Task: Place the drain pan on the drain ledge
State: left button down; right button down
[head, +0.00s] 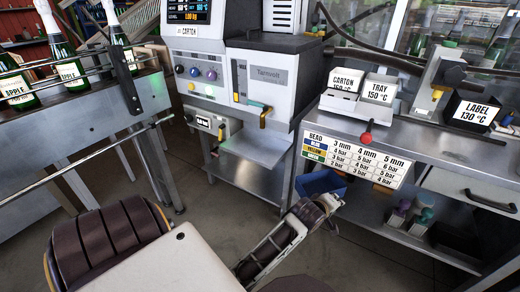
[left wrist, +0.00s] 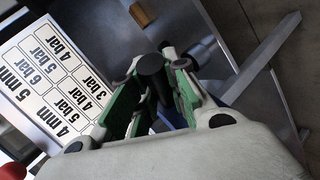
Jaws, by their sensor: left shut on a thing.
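The blue drain pan (head: 318,183) is in the head view, right of centre, held in the air in front of the bench with the pressure chart. My left gripper (head: 326,202) is shut on it at its near side and hides part of it. In the left wrist view, the green-lined fingers (left wrist: 152,88) are close together, with only bits of blue showing behind them. A bare metal ledge (head: 258,146) juts out below the Tarnvolt machine, left of the pan and apart from it. I cannot tell for sure that it is the drain ledge. My right gripper is not in view.
The pressure chart (head: 356,160) and a red-knobbed lever (head: 366,136) are close to the pan on the right. The bench (head: 440,150) carries signs and a lower shelf with small bottles. Green bottles (head: 66,68) stand on the left conveyor. Open floor lies between.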

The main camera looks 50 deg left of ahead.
aim_at(265, 157)
jog(key=l+u, duration=0.6)
jog(key=u, duration=0.2)
jog(key=j+u, duration=0.45)
jog(key=i+j+u, duration=0.1)
jog(key=j+u, duration=0.4)
jog(key=l, duration=0.1)
